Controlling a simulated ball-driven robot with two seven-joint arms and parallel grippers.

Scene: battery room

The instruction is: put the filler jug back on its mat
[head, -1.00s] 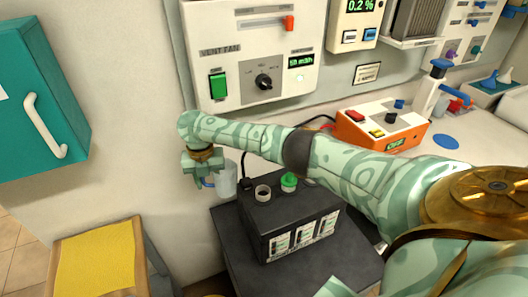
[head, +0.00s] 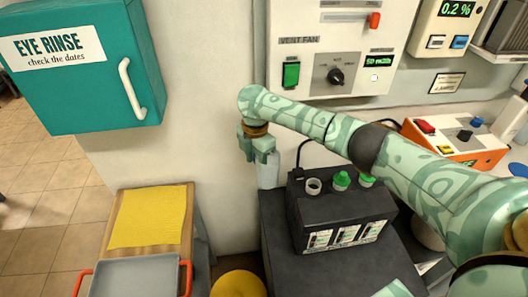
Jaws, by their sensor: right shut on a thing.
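The filler jug (head: 268,174) is a pale, translucent vessel, seen just below my right gripper (head: 262,152). My right gripper is shut on it and holds it left of the black battery, in front of the wall. The gripper partly hides the jug's top, and its handle cannot be made out. My left gripper is not in view.
The black battery (head: 310,218) stands on a dark stand, with one open filler neck (head: 313,186) and green caps (head: 341,180). A yellow cloth (head: 148,216) and a grey red-handled tray (head: 140,278) are at lower left.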

